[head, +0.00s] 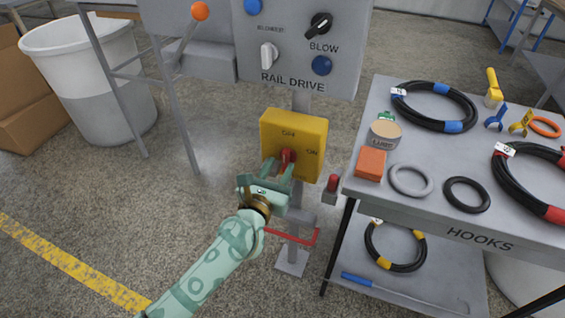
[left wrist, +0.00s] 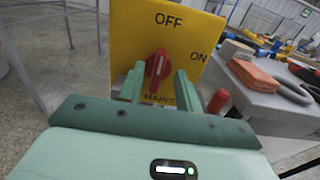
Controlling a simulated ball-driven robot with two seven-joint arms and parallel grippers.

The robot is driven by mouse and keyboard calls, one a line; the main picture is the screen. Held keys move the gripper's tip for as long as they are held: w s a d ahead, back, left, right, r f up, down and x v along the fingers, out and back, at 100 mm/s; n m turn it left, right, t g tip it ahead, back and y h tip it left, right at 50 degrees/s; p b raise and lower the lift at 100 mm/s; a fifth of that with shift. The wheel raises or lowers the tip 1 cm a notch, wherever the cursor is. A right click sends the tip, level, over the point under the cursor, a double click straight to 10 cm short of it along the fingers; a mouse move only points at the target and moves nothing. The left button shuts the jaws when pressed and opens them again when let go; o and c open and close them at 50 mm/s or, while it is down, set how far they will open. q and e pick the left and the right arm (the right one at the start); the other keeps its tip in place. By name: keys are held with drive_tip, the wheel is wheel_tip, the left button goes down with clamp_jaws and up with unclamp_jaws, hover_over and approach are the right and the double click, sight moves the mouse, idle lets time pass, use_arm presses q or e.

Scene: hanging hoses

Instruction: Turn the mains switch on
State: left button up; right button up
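The mains switch is a yellow box (head: 310,132) with a red rotary knob (head: 287,155) on its front. In the left wrist view the red knob (left wrist: 158,66) stands about upright, its white mark toward OFF; ON is to the upper right and MAINS below. My left gripper (head: 282,172) is just in front of the knob. In the left wrist view its two fingers (left wrist: 159,86) are apart, one to each side of the knob's lower part. Whether they touch it I cannot tell. My right gripper is in neither view.
A grey RAIL DRIVE panel (head: 347,72) with knobs and buttons is above the box. At right, a grey table (head: 408,208) marked HOOKS carries coiled hoses, rings and an orange block (head: 371,163). A small red-topped part (head: 332,184) sits beside the box. A white bin (head: 88,50) stands at left.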

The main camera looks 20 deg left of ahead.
sight(286, 159)
use_arm(q)
drive_tip(key=shift+w, duration=1.35)
clamp_jaws()
